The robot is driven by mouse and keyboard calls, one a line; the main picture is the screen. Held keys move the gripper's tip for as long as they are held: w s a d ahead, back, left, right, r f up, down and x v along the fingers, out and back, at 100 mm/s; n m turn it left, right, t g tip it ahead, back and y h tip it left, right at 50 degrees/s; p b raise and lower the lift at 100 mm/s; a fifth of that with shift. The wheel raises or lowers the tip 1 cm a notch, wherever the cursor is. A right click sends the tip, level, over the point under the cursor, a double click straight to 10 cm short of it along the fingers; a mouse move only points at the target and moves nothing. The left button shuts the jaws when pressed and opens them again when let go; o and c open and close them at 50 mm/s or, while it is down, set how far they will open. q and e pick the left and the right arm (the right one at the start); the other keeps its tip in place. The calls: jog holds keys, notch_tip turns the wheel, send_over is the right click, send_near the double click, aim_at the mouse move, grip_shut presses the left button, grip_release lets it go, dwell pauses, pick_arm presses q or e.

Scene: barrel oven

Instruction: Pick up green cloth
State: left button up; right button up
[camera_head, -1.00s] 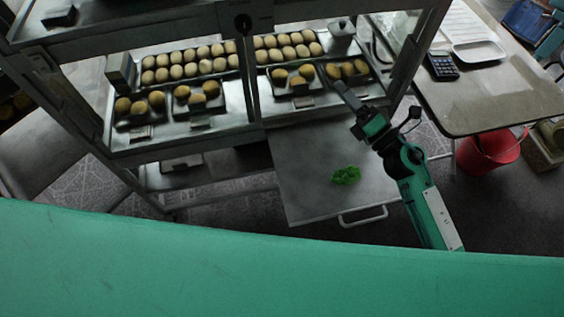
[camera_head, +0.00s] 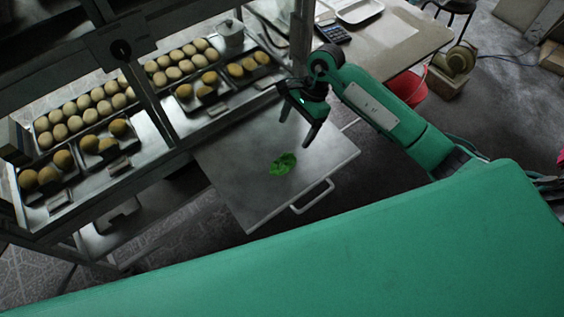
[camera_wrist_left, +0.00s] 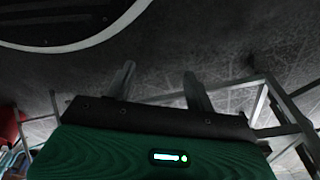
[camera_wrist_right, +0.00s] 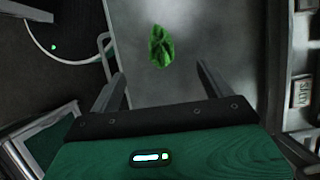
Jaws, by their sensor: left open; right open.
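The green cloth (camera_head: 284,164) lies crumpled on the flat grey metal surface (camera_head: 240,190) that has a handle at its front. It also shows in the right wrist view (camera_wrist_right: 160,47), beyond and between the fingertips. My right gripper (camera_head: 297,128) is open and empty, above the grey surface and just up and right of the cloth, apart from it. My left gripper (camera_wrist_left: 158,72) is open and empty in the left wrist view, with dark floor beyond it. It does not show in the head view.
A metal rack with trays of buns (camera_head: 85,110) stands at the left, close to the grey surface. The surface's handle (camera_head: 312,197) sticks out at the front. A table with a calculator (camera_head: 333,33) and a red bucket (camera_head: 408,87) are at the upper right.

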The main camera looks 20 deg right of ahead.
aim_at(283, 158)
jog(key=x, duration=0.8)
jog(key=shift+a+f+p, duration=0.1)
jog(key=shift+f+p, duration=0.05)
jog(key=shift+p, duration=0.15)
jog(key=x, duration=0.5)
jog(key=shift+d+p, duration=0.2)
jog(key=shift+p, duration=0.15)
pick_arm(q)
jog(key=s+f, duration=0.1)
jog(key=s+a+f, duration=0.1)
jog(key=f, duration=0.1)
jog(key=shift+s+f, duration=0.1)
jog(key=shift+s, duration=0.05)
pick_arm(e)
jog(key=c, duration=1.1)
